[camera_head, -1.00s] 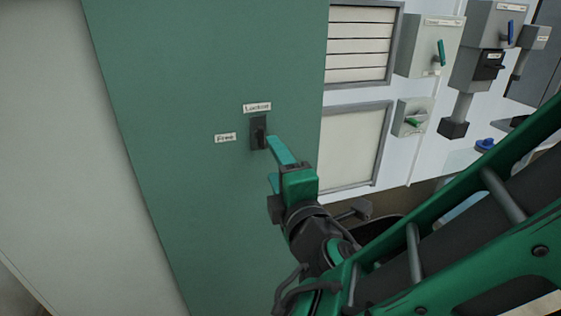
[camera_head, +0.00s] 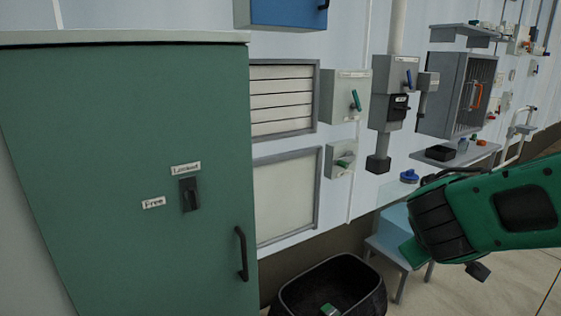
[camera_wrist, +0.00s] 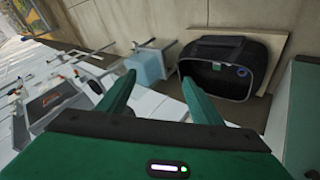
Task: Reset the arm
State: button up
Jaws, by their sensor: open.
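My gripper shows in the wrist view (camera_wrist: 160,98) with its two green fingers spread apart and nothing between them. In the head view my green arm reaches in from the right edge; the gripper end is mostly hidden behind it. The arm is clear of the green cabinet (camera_head: 100,130). On the cabinet door is a dark latch (camera_head: 189,194), its lever pointing roughly upright beside the "Locked" label (camera_head: 186,168). The "Free" label (camera_head: 153,202) is to its left. A dark door handle (camera_head: 241,253) is at the door's right edge.
A black bin (camera_head: 335,285) with small items inside stands on the floor right of the cabinet; it also shows in the wrist view (camera_wrist: 232,65). Grey switch boxes (camera_head: 343,95) line the wall.

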jog(key=s+d+m+g+y, duration=0.2)
jog(key=s+m, duration=0.1)
jog(key=s, duration=0.4)
jog(key=s+d+f+m+g+y, duration=0.1)
jog(key=s+d+m+g+y, duration=0.1)
jog(key=s, duration=0.6)
jog(key=s+d+m+g+y, duration=0.1)
jog(key=s+d+m+g, duration=0.1)
jog(key=s+m, duration=0.2)
jog(key=s, duration=0.3)
jog(key=shift+s+f+m+g+y, duration=0.3)
jog(key=shift+s+m+g+y, duration=0.1)
jog(key=shift+d, duration=0.1)
